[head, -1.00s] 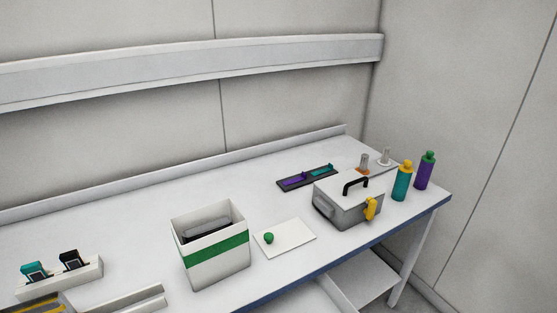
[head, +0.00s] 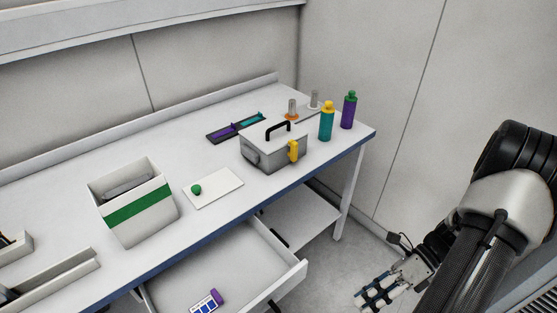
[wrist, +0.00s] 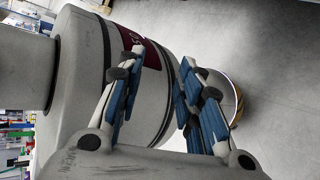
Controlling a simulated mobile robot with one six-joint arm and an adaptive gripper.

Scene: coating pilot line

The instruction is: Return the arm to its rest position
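My arm shows at the right of the head view, bent downward. My gripper (head: 374,296) hangs low there, beyond the table's right end and above the floor. In the wrist view my gripper (wrist: 163,57) has its two blue-padded fingers spread apart, with nothing held between them. A large grey rounded body with a dark red label lies behind the fingers there; it looks like part of my own base.
The white table (head: 60,215) carries a green-banded bin (head: 138,212), a grey lidded box (head: 272,150), a teal bottle (head: 326,123) and a purple bottle (head: 348,111). An open drawer (head: 225,265) juts from its front. Bare floor (head: 335,270) lies between drawer and gripper.

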